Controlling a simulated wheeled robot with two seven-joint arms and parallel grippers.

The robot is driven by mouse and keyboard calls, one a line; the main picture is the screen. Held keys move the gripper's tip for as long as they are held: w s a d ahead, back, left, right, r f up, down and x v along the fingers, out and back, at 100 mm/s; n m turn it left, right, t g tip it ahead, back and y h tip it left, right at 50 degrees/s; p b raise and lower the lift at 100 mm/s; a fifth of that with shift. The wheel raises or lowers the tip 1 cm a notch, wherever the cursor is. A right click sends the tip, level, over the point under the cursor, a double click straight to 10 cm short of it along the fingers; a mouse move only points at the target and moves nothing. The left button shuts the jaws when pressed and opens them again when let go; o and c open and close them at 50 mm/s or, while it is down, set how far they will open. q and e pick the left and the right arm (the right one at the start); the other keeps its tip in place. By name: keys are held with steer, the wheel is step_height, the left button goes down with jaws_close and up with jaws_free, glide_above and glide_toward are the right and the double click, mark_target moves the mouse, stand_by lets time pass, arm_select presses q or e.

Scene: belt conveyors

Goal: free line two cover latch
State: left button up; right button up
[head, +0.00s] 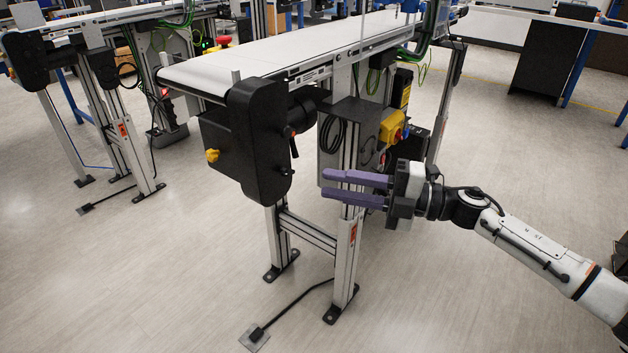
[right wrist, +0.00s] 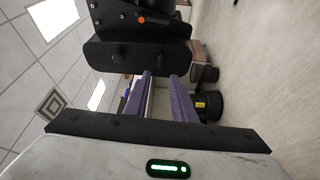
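A black drive cover (head: 255,140) is at the near end of the belt conveyor. A yellow knob (head: 212,155) is on its left side. A small dark lever (head: 294,147) with an orange spot hangs on its right side; I cannot tell for sure that this is the latch. In the right wrist view, a black housing (right wrist: 140,55) with an orange-tipped lever (right wrist: 155,20) is ahead of the fingers. My right gripper (head: 328,182) is open and empty, its purple fingers pointing left, right of the cover and below the lever. My left gripper is out of view.
The conveyor's white belt (head: 270,55) runs away to the back. A metal leg (head: 347,240) stands behind the fingers. Another conveyor (head: 95,25) is at the left. The near floor is mostly clear.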

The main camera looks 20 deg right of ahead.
steer(key=shift+v, duration=1.15)
steer(key=shift+o, duration=0.6)
